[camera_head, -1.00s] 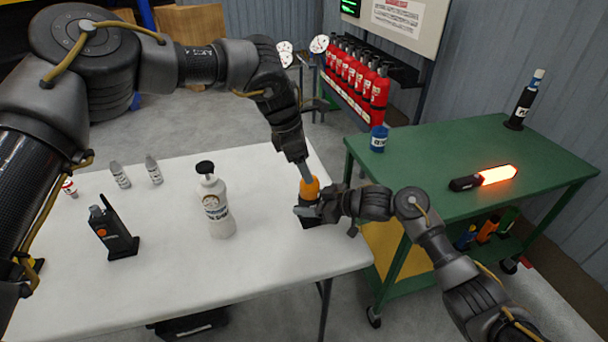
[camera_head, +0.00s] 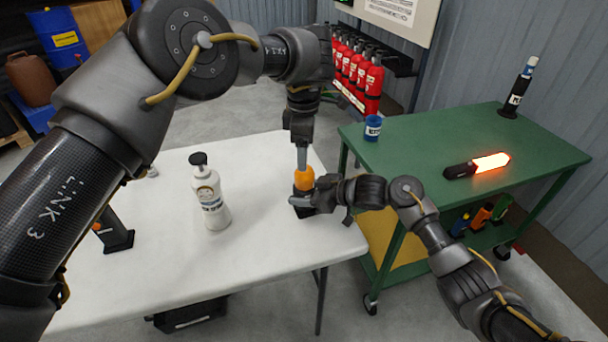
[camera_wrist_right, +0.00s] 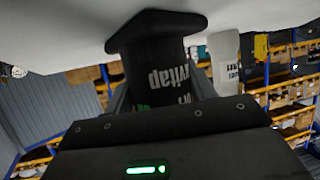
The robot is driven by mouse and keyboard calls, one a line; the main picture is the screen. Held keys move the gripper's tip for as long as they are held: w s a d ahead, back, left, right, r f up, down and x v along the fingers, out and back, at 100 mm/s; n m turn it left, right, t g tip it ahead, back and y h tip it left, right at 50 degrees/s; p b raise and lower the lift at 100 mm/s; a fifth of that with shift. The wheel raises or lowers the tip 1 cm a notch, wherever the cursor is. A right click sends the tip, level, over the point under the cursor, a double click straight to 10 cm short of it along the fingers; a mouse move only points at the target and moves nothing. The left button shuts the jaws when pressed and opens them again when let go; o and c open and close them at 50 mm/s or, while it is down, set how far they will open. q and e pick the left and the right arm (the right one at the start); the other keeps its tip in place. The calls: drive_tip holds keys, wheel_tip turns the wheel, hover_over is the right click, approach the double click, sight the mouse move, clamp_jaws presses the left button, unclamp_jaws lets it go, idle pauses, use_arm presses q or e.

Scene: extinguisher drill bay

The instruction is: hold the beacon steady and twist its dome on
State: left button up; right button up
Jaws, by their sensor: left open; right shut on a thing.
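The beacon stands upright near the right end of the white table, with a black base (camera_head: 300,211) and an orange dome (camera_head: 304,180) on top. My right gripper (camera_head: 320,196) is shut on the beacon's black body from the right. In the right wrist view the dark beacon body (camera_wrist_right: 165,75) with white lettering sits between the jaws, upside down in the picture. My left gripper (camera_head: 302,166) points straight down from above, open, with its fingertips at the dome. Whether the dome is fully seated on the base cannot be told.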

sight(304, 175)
use_arm(q)
wheel_tip(304, 175, down, 8)
drive_tip(key=shift+w+f, duration=0.1)
drive_tip(key=shift+f, duration=0.1)
drive_tip(key=c, duration=1)
drive_tip(key=n, duration=0.4)
drive_tip(key=shift+n, duration=0.3)
drive_tip(key=o, duration=1)
wheel_tip(304, 175, up, 12)
